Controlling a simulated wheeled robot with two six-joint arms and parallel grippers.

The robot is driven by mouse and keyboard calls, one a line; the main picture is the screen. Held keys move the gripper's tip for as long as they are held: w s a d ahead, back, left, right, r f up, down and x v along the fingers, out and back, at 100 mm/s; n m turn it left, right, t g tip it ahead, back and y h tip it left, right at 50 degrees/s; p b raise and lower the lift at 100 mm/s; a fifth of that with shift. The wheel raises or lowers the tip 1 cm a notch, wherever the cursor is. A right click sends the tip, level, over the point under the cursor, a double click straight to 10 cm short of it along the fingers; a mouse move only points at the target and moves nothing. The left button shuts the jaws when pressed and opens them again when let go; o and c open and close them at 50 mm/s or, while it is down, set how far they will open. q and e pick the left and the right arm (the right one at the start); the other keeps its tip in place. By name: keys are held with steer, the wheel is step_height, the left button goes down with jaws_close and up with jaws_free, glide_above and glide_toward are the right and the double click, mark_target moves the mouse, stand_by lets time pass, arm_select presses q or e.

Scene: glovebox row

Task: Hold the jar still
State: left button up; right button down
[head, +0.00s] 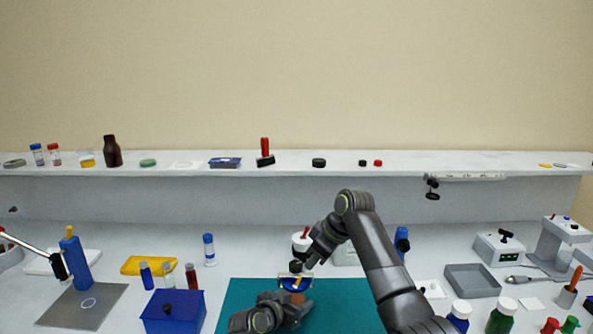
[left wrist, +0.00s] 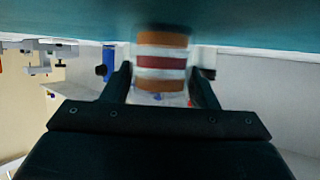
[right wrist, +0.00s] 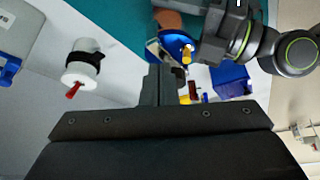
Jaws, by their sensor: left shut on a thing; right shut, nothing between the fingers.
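The jar (left wrist: 162,62), with brown ends and a white and dark red label, is between the two fingers of my left gripper (left wrist: 163,88). The gripper is shut on it at the teal mat. In the head view my left gripper (head: 298,302) is low beside the mat's middle and largely hides the jar. A blue round piece with a yellow part (right wrist: 176,45) shows at the jar's top in the right wrist view. My right gripper (head: 301,264) is shut and empty, just above the jar; its closed fingers show in its wrist view (right wrist: 158,85).
The teal mat (head: 235,300) lies under the work. A blue box (head: 172,314) and a yellow tray (head: 145,265) stand to the left. A white pot with a red stick (head: 301,243) stands behind. A grey tray (head: 472,281) and several bottles are at the right.

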steer(key=shift+a, duration=0.35)
stand_by(0.7)
steer(key=shift+s+a, duration=0.15)
steer(key=shift+s, duration=0.15)
steer(key=shift+s+a, duration=0.2)
steer(key=shift+s, duration=0.15)
steer(key=shift+s+a, duration=0.2)
steer(key=shift+s, duration=0.05)
steer(key=shift+s+a, duration=0.1)
steer(key=shift+a, duration=0.1)
stand_by(0.4)
steer(key=shift+d, duration=0.1)
step_height(320, 180, up, 6)
steer(key=shift+s+d, duration=0.2)
steer(key=shift+d, duration=0.15)
